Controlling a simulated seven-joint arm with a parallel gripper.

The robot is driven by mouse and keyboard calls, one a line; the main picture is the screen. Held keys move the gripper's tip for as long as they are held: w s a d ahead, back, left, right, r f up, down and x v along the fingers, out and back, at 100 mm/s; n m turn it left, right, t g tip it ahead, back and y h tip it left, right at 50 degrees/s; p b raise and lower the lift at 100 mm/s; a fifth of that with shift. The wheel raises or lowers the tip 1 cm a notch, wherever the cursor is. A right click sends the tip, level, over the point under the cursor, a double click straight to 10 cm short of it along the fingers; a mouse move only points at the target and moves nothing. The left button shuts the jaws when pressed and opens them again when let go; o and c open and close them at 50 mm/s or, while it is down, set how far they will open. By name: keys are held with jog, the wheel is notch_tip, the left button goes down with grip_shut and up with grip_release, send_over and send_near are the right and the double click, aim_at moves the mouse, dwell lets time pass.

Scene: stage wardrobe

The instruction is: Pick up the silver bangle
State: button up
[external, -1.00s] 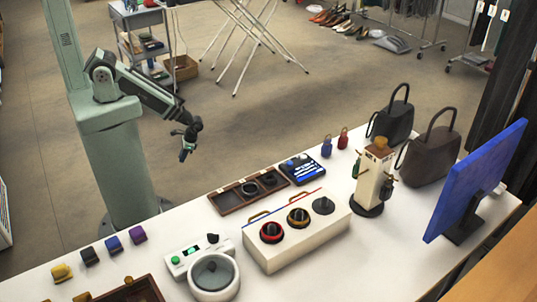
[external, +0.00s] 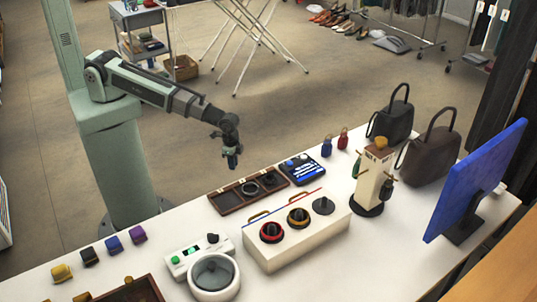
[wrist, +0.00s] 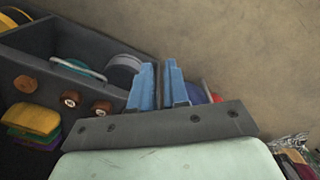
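A grey ring (external: 251,188) that looks like the silver bangle lies in the dark compartment tray (external: 228,204) on the white table in the external view. It is small there, so its metal is hard to confirm. My gripper (external: 232,161) hangs above and behind the tray, clear of the table and touching nothing. In the wrist view its two blue fingers (wrist: 160,86) stand close together with a narrow gap and nothing visible between them. A pale silvery arc (wrist: 78,69) also shows in the wrist view; I cannot tell whether it is the bangle.
A black-and-blue screen device (external: 301,168) lies beside the tray. A white box with rings and knobs (external: 283,257) stands in front. A cream post stand (external: 371,182), handbags (external: 393,120) and a blue monitor (external: 478,184) are to the right.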

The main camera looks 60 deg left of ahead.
jog(key=s+d+r+m+h, duration=0.1)
jog(key=s+d+r, duration=0.1)
jog(key=d+r, duration=0.75)
notch_tip(320, 180, up, 19)
jog(key=n+y, duration=0.1)
jog(key=n, duration=0.2)
send_over(251, 183)
notch_tip(251, 183, down, 13)
jog(key=shift+f, duration=0.1)
